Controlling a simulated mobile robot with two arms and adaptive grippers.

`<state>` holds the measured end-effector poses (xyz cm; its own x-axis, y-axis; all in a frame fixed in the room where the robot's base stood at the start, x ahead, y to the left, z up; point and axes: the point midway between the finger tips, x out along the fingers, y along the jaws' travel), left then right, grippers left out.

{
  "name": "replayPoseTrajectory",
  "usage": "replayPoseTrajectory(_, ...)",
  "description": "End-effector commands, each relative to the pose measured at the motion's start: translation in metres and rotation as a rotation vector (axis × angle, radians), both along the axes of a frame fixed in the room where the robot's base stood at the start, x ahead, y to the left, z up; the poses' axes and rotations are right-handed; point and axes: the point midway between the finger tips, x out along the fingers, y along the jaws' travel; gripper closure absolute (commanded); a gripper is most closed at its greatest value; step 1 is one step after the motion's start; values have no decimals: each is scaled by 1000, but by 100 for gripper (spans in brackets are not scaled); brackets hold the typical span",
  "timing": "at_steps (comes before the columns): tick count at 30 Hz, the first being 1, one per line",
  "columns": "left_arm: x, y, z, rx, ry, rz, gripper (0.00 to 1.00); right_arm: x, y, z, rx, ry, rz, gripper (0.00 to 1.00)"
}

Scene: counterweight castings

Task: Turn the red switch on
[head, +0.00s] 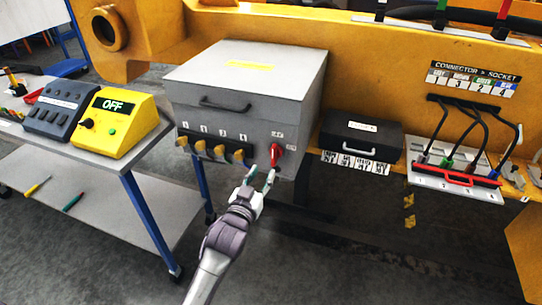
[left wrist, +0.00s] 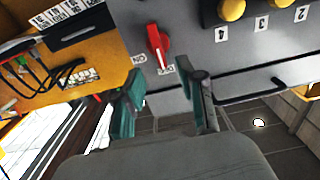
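The red switch (head: 276,155) is on the front face of the grey box (head: 246,75), at its lower right. In the left wrist view the red switch (left wrist: 158,46) appears inverted, its handle lying toward the OFF label (left wrist: 166,70). The ON label (left wrist: 139,59) is beside it. My left gripper (head: 261,176) is just in front of and slightly below the switch. In the left wrist view its fingers (left wrist: 160,80) are spread with nothing between them, apart from the switch. My right gripper is not in view.
Yellow knobs (head: 218,152) line the box front left of the switch. A black case (head: 361,136) and a connector panel (head: 455,183) are to the right. A cart (head: 145,160) with a yellow control box (head: 117,122) reading OFF stands left. Open floor lies in front.

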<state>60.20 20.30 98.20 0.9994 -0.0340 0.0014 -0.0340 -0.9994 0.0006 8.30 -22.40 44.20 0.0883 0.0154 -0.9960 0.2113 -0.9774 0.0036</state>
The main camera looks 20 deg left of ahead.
Motion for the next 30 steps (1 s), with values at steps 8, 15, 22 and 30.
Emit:
replayPoseTrajectory(8,56,-2,1,-2,1,0,60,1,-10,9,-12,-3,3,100)
replayPoseTrajectory(15,77,-3,0,0,2,0,60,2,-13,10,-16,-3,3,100)
replayPoseTrajectory(22,79,-3,-1,0,1,0,60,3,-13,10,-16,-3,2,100)
replayPoseTrajectory(30,78,-3,-1,-1,1,0,90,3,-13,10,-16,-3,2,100)
